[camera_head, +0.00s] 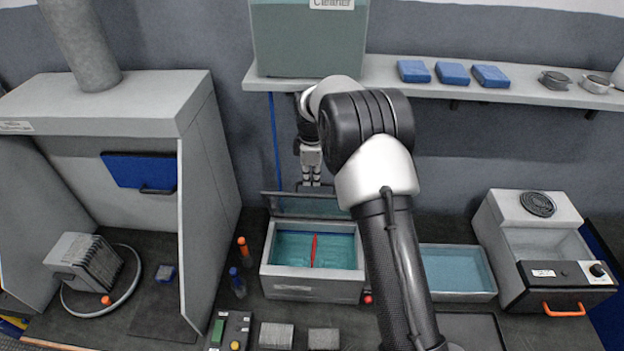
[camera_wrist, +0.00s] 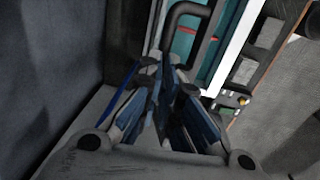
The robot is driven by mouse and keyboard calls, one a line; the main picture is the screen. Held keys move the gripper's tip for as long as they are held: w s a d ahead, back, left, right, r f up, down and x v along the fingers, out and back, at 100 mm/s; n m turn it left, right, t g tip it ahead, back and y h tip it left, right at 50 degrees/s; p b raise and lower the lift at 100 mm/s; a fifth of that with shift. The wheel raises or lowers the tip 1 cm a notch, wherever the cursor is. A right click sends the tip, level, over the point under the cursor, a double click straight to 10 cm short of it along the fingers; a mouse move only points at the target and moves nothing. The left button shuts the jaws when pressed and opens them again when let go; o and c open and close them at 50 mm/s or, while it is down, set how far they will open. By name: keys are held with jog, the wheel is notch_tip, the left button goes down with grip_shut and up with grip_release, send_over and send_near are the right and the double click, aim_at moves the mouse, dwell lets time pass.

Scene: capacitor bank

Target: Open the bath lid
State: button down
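The bath (camera_head: 313,287) is a pale box on the bench holding teal liquid, with a red object (camera_head: 313,250) in it. Its lid (camera_head: 306,206) is a grey-framed, see-through panel raised and tilted up along the bath's back edge, so the bath's top is uncovered. My gripper (camera_head: 311,184) points down at the lid's upper edge, behind the bath. In the wrist view my fingertips (camera_wrist: 163,64) are close together, right by the lid's dark curved handle (camera_wrist: 187,10). I cannot tell whether they grip the handle, touch it or stand just beside it.
A shelf (camera_head: 530,92) with a cleaner tank (camera_head: 308,42) and blue blocks (camera_head: 453,74) is above the bench. A hood (camera_head: 208,180) stands left. A second teal tray (camera_head: 458,270) and a machine with an orange handle (camera_head: 563,310) are right. Small bottles (camera_head: 238,282) stand left of the bath.

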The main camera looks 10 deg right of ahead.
jog(key=shift+s+f, duration=0.3)
jog(key=shift+f, duration=0.3)
jog(key=shift+s+f, duration=0.25)
jog(key=shift+f, duration=0.3)
jog(key=c, duration=1.9)
grip_release()
jog(key=shift+g, duration=0.3)
jog(key=shift+o, duration=1.2)
jog(key=shift+w+f, duration=0.25)
jog(key=shift+w, duration=0.25)
jog(key=shift+s+r, duration=0.1)
jog(key=shift+r, duration=0.05)
jog(key=shift+r, duration=0.1)
notch_tip(320, 180, up, 12)
jog(key=shift+s+a, duration=0.15)
jog(key=shift+s, duration=0.1)
jog(key=shift+r, duration=0.1)
